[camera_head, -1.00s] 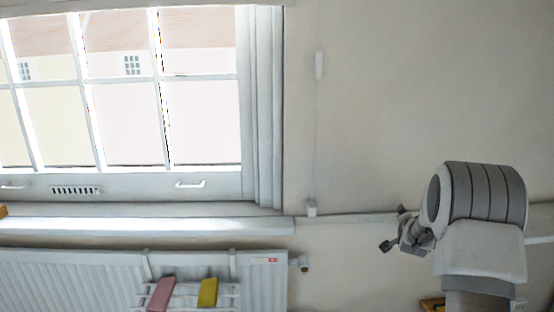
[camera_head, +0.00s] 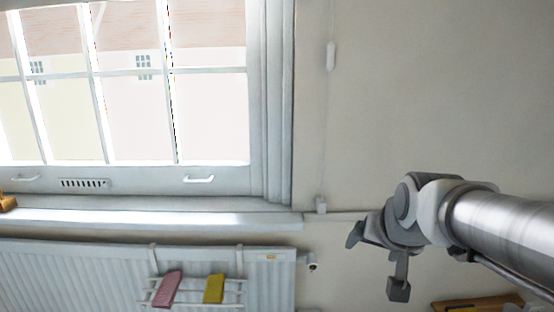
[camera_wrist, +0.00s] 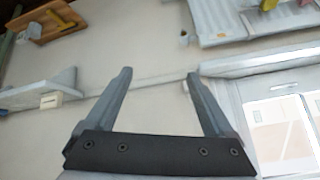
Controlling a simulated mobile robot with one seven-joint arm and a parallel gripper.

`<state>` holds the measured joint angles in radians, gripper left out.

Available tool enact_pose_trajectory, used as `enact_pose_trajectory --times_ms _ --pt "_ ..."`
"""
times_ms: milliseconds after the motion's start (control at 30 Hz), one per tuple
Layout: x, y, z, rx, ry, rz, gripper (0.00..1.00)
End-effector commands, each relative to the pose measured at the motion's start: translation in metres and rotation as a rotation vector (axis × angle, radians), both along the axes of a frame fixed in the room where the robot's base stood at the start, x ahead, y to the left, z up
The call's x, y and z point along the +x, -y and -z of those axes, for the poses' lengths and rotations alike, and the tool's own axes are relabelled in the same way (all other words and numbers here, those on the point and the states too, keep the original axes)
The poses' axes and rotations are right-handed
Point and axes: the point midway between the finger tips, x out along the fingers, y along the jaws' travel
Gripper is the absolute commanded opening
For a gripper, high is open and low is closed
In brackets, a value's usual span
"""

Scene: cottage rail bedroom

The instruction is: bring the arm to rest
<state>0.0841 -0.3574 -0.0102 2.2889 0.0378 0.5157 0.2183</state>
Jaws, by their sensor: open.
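My gripper (camera_head: 376,262) is at the right of the head view, at the end of my arm, in front of the bare wall. Its two dark fingers are spread apart. In the wrist view my gripper (camera_wrist: 160,75) shows with a wide empty gap between its fingers, and only wall lies behind the gap. No object is held, and I see nothing touching the fingers.
A window (camera_head: 120,100) and its sill (camera_head: 150,218) fill the left. Below is a white radiator (camera_head: 60,275) with a rack holding a pink cloth (camera_head: 163,290) and a yellow cloth (camera_head: 213,289). A wooden board (camera_wrist: 50,22) and a white shelf (camera_wrist: 35,92) show in the wrist view.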

Motion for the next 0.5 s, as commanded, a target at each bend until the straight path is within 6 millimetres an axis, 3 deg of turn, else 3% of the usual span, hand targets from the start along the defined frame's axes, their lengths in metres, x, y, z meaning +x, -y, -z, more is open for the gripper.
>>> enact_pose_trajectory --times_ms 33,200,433,500 --pt "-0.021 -0.007 0.001 -0.019 -0.019 -0.039 0.88" --pt "-0.085 -0.022 0.014 -0.083 -0.108 -0.161 0.88" --pt "-0.157 -0.032 0.036 -0.154 -0.206 -0.297 0.88" --pt "-0.154 -0.032 0.009 -0.154 -0.209 -0.296 0.88"
